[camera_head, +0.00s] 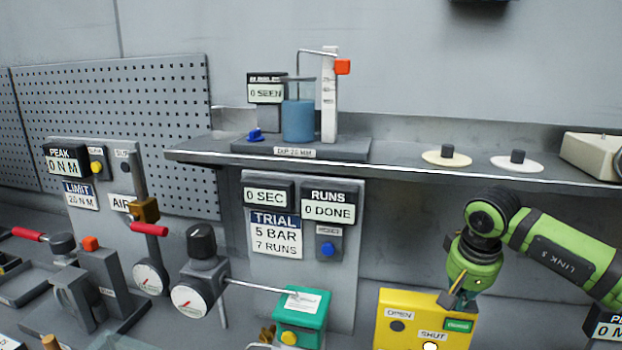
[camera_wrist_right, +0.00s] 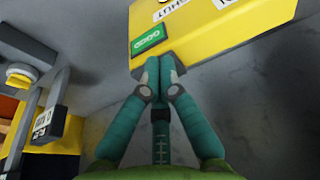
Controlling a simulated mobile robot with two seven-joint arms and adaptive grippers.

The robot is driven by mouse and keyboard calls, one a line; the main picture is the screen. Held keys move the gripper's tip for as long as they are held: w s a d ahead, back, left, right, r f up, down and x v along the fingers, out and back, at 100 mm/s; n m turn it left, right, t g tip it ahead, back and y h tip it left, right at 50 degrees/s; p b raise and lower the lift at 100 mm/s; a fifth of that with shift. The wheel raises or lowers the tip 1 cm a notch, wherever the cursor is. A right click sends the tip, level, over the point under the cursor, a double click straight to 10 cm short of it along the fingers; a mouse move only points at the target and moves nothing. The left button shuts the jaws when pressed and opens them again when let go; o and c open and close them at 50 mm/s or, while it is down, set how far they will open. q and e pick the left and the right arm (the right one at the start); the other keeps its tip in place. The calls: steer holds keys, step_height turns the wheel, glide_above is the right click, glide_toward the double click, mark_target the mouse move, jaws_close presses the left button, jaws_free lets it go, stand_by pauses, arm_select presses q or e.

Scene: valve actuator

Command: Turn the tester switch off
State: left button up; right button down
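A yellow box (camera_head: 400,338) stands at the bottom right of the head view, with OPEN and SHUT labels, a dark round spot under OPEN and a pale lit one under SHUT. A small green piece with lettering (camera_head: 458,325) sits at its upper right corner. My right gripper (camera_head: 457,300) points down at that corner. No part is clearly labelled as the tester switch. My left gripper is out of view.
A grey shelf (camera_head: 420,168) runs above, carrying a beaker (camera_head: 298,120) and two discs. A panel (camera_head: 345,240) shows 0 SEC and 0 DONE. A green-topped box (camera_head: 303,310) stands left of the yellow box. Valves with red handles (camera_head: 149,229) crowd the left.

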steer(key=shift+d+r, duration=0.15)
steer(key=shift+d, duration=0.2)
steer(key=shift+s+d, duration=0.1)
steer(key=shift+d, duration=0.05)
steer(key=shift+s+d, duration=0.15)
steer(key=shift+d, duration=0.35)
steer(key=shift+d+p, duration=0.2)
steer(key=shift+p, duration=0.1)
steer(key=shift+d, duration=0.3)
steer(key=shift+s, duration=0.1)
